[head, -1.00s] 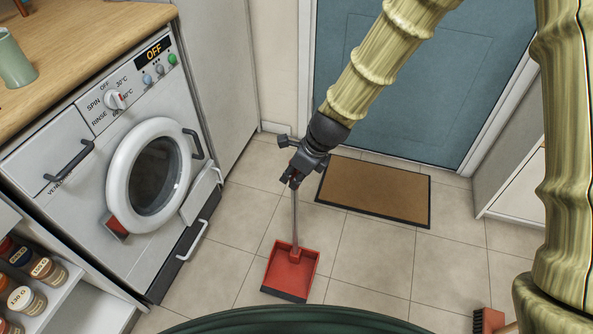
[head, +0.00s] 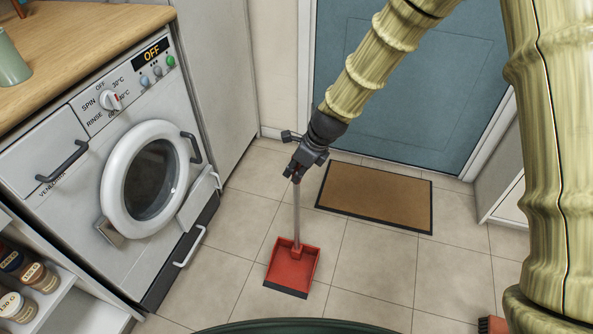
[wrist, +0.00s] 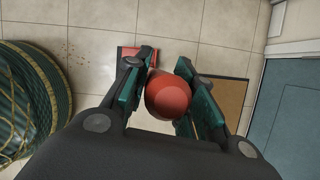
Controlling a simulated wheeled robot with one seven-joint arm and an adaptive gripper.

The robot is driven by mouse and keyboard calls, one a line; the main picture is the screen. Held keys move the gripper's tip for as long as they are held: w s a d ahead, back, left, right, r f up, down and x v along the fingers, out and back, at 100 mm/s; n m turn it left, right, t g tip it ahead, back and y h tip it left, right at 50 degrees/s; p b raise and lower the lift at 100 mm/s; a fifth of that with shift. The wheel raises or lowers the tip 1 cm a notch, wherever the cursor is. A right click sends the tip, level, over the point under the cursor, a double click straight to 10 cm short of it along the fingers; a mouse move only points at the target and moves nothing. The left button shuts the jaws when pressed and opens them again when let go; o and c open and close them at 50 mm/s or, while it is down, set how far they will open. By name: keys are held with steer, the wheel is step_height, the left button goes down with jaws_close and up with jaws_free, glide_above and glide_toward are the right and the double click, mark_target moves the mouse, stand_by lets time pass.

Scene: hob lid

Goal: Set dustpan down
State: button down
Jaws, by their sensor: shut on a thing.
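The dustpan (head: 293,266) is red with a dark front lip and a long grey upright handle. In the head view its pan is low over the tiled floor, in front of the washing machine and left of the doormat; I cannot tell whether it touches the tiles. My gripper (head: 296,173) is shut on the top of the handle. In the wrist view, the round red handle end (wrist: 168,95) sits between my two fingers (wrist: 166,88), and part of the red pan (wrist: 128,58) shows behind the left finger.
A brown doormat (head: 375,196) lies before the blue door (head: 420,80). The washing machine (head: 150,180) stands at left under a wooden worktop (head: 75,50). A red brush (head: 491,325) shows at the bottom right. Small brown specks (wrist: 82,58) lie on the tiles. Open floor lies right of the dustpan.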

steer(key=c, duration=1.2)
jaws_free()
steer(key=p+v, duration=0.3)
steer(key=v, duration=0.9)
steer(key=shift+s, duration=0.1)
